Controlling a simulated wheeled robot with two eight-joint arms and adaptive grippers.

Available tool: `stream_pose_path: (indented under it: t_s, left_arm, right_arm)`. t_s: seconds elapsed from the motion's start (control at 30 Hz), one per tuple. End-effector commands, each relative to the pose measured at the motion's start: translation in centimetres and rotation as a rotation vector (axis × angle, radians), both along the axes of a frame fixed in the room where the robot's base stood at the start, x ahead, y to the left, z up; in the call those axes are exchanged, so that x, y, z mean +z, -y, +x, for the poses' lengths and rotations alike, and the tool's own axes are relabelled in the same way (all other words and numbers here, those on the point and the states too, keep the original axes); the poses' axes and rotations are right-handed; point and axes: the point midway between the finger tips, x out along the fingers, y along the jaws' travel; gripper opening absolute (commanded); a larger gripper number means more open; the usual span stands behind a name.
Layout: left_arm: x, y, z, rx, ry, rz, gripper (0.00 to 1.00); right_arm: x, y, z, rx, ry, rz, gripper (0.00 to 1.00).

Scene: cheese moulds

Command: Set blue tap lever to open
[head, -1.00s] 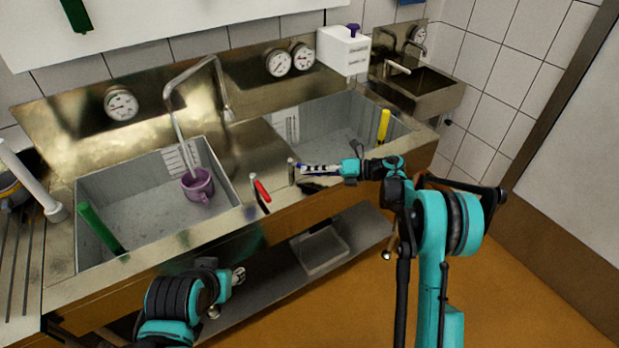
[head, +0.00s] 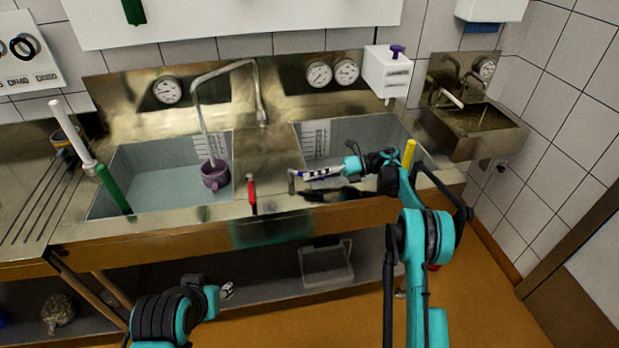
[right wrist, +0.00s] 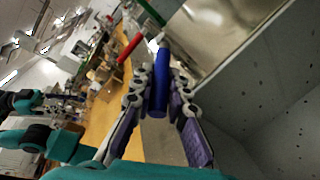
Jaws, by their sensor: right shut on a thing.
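The blue tap lever (right wrist: 158,90) lies between the two purple-padded fingers of my right gripper (right wrist: 160,97) in the right wrist view. In the head view my right gripper (head: 318,173) is shut on it at the counter edge between the two sinks. There the blue lever (head: 298,173) is mostly hidden by the fingers; its short metal post stands just left of them. The red tap lever (head: 251,191) is to its left, apart from the gripper, and also shows in the wrist view (right wrist: 131,48). My left gripper (head: 228,290) hangs low in front of the counter; its fingers are too small to judge.
The left sink holds a purple mug (head: 215,175) under the tall spout (head: 204,115). A green handle (head: 114,188) leans at its left, and a yellow one (head: 409,153) stands at the right sink. A grey bin (head: 326,264) sits on the lower shelf.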

Motion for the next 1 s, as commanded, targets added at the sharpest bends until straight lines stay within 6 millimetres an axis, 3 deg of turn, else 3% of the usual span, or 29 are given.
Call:
stream_pose_path:
  t_s: [0.43,0.47,0.53,0.87,1.0]
  left_arm:
    - [0.0,0.0,0.0,0.0,0.0,0.0,0.4]
    - [0.0,0.0,0.0,0.0,0.0,0.0,0.4]
    - [0.0,0.0,0.0,0.0,0.0,0.0,0.4]
    - [0.0,0.0,0.0,0.0,0.0,0.0,0.4]
    - [0.0,0.0,0.0,0.0,0.0,0.0,0.4]
  right_arm:
    - [0.0,0.3,0.2,-0.003,0.001,0.001,0.0]
    - [0.0,0.3,0.2,-0.003,0.001,0.001,0.17]
    - [0.0,0.3,0.2,-0.003,0.001,0.001,0.36]
    - [0.0,0.4,0.1,-0.001,0.0,0.0,0.36]
    - [0.3,1.8,0.2,-0.004,0.001,0.0,0.36]
